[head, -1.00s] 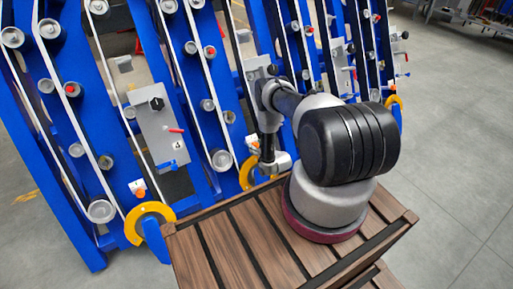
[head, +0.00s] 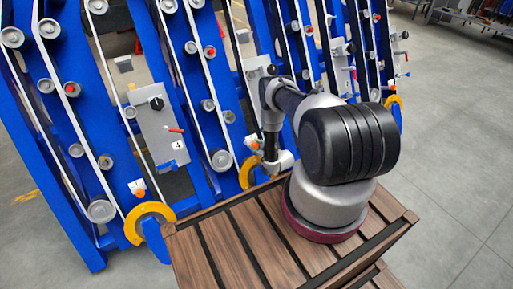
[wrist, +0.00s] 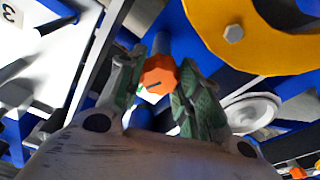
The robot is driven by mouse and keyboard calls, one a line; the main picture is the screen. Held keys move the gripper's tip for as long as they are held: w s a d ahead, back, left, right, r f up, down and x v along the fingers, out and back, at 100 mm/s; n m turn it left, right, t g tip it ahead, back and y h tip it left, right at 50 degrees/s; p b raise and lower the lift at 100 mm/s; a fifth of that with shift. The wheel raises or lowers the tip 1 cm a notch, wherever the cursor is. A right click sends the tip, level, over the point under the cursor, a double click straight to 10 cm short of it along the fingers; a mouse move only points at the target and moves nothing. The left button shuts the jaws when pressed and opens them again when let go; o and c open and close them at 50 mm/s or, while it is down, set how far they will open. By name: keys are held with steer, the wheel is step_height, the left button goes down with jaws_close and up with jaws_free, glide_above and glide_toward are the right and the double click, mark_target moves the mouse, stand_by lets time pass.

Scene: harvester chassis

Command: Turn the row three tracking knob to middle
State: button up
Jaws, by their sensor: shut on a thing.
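The orange tracking knob (wrist: 160,75) sits between the two green-padded fingers of my gripper (wrist: 157,95) in the wrist view. The fingers are shut on its sides. A dark pointer line on its face slants toward the lower left in the picture. A white plate (wrist: 45,62) at the left of the wrist view bears a dark mark that looks like a 3. In the head view, my wrist is low beside the blue frame, and an orange knob (head: 254,145) shows just left of it. My fingers are hard to make out there.
A yellow curved guard (wrist: 245,35) with a bolt is close to the fingers at the upper right. A grey roller end (wrist: 252,112) lies to the right. Blue frames (head: 85,150) with rollers and white belts stand in rows. Open floor (head: 455,150) is on the right.

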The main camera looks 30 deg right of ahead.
steer(key=shift+n+g+y, duration=0.3)
steer(key=shift+n, duration=2)
steer(key=o, duration=1)
steer(key=shift+o, duration=0.2)
steer(key=v, duration=1.2)
